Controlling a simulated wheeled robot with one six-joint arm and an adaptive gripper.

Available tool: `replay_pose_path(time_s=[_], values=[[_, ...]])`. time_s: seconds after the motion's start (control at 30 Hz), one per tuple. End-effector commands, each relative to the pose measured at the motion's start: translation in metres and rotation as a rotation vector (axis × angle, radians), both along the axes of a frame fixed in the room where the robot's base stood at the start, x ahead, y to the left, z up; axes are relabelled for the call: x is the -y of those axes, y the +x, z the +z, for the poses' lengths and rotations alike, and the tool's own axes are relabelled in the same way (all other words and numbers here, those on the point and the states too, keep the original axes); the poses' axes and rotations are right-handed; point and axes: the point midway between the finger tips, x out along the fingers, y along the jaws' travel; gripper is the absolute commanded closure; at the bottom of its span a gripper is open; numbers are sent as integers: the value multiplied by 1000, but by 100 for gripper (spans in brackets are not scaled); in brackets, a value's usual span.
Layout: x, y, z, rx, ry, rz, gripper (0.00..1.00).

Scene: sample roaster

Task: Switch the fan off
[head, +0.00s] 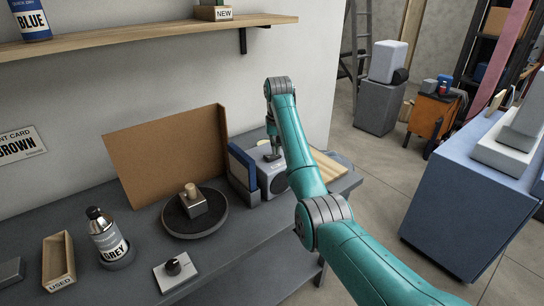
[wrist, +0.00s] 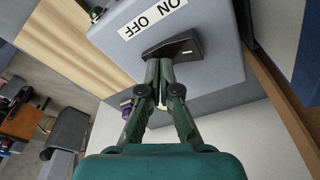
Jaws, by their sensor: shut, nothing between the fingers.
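A white ON OFF label (wrist: 153,18) lies there, upside down in the picture. Beside the label is a black switch (wrist: 180,47), tilted, with a small pale mark near its right end. My gripper (wrist: 159,66) is shut and empty, its fingertips at the switch's near side. I cannot tell whether they touch. In the head view my gripper (head: 273,150) is above the box.
A blue-edged panel (head: 243,168) stands just left of the fan. A brown board (head: 168,152), a round dark turntable (head: 178,220) with a block, a grey spray can (head: 104,235) and a knob plate (head: 175,270) are further left. A wooden shelf (head: 140,35) hangs above.

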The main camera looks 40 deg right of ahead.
Motion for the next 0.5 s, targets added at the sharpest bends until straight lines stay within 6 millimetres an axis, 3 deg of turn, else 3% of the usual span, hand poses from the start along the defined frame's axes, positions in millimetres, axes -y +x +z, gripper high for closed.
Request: replay_pose_path(time_s=[0.5], values=[[0,0,36,2,-1,0,100]])
